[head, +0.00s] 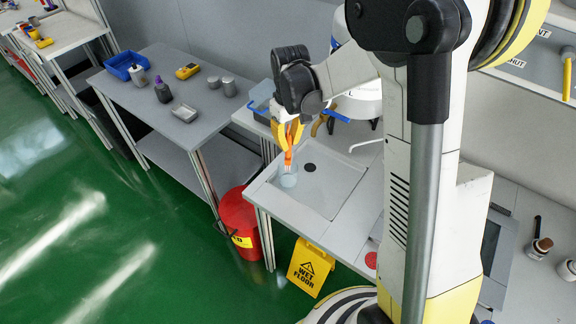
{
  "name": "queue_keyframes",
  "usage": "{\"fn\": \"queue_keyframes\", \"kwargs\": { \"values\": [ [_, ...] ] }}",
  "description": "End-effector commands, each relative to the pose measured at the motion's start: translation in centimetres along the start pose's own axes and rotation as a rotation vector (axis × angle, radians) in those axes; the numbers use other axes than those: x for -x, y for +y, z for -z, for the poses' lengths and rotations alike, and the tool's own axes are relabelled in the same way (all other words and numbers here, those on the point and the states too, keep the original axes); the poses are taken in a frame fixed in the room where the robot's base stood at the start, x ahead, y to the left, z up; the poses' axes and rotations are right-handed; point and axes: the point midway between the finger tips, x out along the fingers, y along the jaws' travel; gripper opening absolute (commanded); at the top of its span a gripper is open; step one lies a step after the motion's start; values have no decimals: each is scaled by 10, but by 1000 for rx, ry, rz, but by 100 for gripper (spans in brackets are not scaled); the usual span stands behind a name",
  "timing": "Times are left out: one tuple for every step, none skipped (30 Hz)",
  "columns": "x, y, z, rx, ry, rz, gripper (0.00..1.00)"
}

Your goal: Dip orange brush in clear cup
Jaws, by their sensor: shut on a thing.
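My gripper (289,137) points down above the table with the inset square panel and is shut on the orange brush (288,158). The brush hangs downward, and its lower end is at the clear cup (288,178). The cup is see-through and stands near the left edge of the panel. The brush overlaps the cup's upper part in the picture; I cannot tell how deep its tip is inside.
The sink-like panel (325,183) has a dark round spot. A yellow wet-floor sign (309,268) and a red bin (238,222) stand on the green floor below. A grey table (185,125) at left holds a blue bin (124,65) and several small items.

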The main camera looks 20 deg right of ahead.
Motion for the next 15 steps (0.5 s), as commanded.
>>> {"fn": "queue_keyframes", "kwargs": {
  "values": [
    [7, 0, 0, 0, 0, 0, 0],
    [10, 0, 0, 0, 0, 0, 0],
    [14, 0, 0, 0, 0, 0, 0],
    [16, 0, 0, 0, 0, 0, 0],
    [19, 0, 0, 0, 0, 0, 0],
    [22, 0, 0, 0, 0, 0, 0],
    [25, 0, 0, 0, 0, 0, 0],
    [28, 0, 0, 0, 0, 0, 0],
    [31, 0, 1, 0, 0, 0, 0],
    [34, 0, 1, 0, 0, 0, 0],
    [36, 0, 1, 0, 0, 0, 0],
    [38, 0, 1, 0, 0, 0, 0],
    [40, 0, 1, 0, 0, 0, 0],
    [41, 0, 1, 0, 0, 0, 0],
    [42, 0, 1, 0, 0, 0, 0]
  ]
}}
